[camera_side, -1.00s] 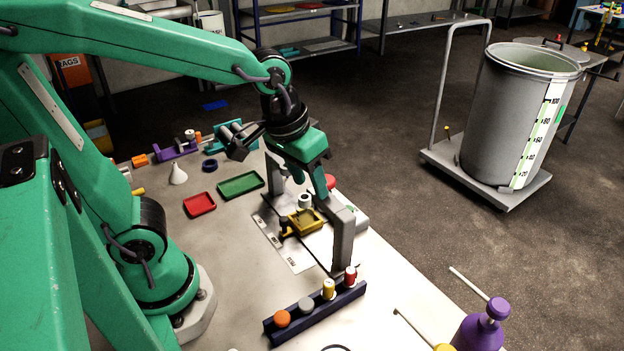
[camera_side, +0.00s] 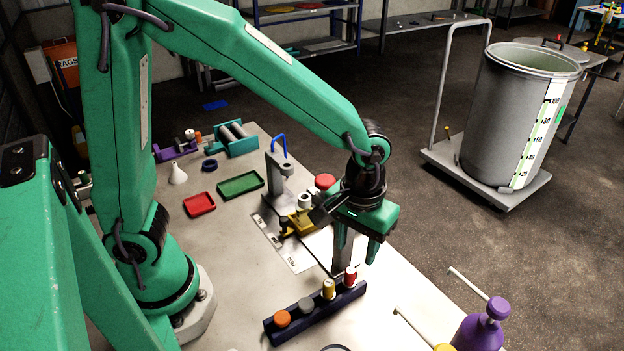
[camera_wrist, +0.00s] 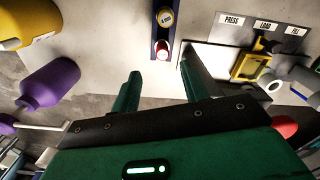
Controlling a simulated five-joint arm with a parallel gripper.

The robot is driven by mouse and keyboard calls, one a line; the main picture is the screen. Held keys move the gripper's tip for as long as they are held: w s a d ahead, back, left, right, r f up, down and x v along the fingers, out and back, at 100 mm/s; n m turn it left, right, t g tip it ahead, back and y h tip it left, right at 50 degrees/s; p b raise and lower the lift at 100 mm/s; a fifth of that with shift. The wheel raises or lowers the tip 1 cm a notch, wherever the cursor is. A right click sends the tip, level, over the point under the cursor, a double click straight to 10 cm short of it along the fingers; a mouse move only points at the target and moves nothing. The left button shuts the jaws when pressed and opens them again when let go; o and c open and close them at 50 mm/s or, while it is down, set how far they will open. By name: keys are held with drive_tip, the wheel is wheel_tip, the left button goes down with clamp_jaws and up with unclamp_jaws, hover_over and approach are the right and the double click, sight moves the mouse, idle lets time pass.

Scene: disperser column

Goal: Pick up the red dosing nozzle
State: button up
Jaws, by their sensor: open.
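The red dosing nozzle (camera_side: 350,277), with a pale top, stands upright at the right end of a dark blue rack (camera_side: 316,314) in the side view. It also shows in the wrist view (camera_wrist: 162,51), at the rack's near end. My gripper (camera_side: 357,256) is open and empty, pointing down above and just behind the nozzle in the side view. In the wrist view my gripper's fingers (camera_wrist: 160,72) stand to either side of the nozzle's line, with the nozzle a little beyond the tips. I see no contact between them.
A yellow-topped nozzle (camera_side: 328,289), a grey one (camera_side: 306,305) and an orange one (camera_side: 282,318) share the rack. A press stand with a yellow fixture (camera_side: 300,223) is to the left of my gripper. A purple bottle (camera_side: 482,328) stands at front right.

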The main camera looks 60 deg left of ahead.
sight(351, 270)
drive_tip(key=shift+f, duration=0.1)
drive_tip(key=shift+f, duration=1.2)
drive_tip(key=shift+f, duration=0.1)
drive_tip(key=f, duration=0.3)
drive_tip(key=shift+s+a+f, duration=0.15)
drive_tip(key=shift+a, duration=0.05)
drive_tip(key=shift+f, duration=0.85)
clamp_jaws()
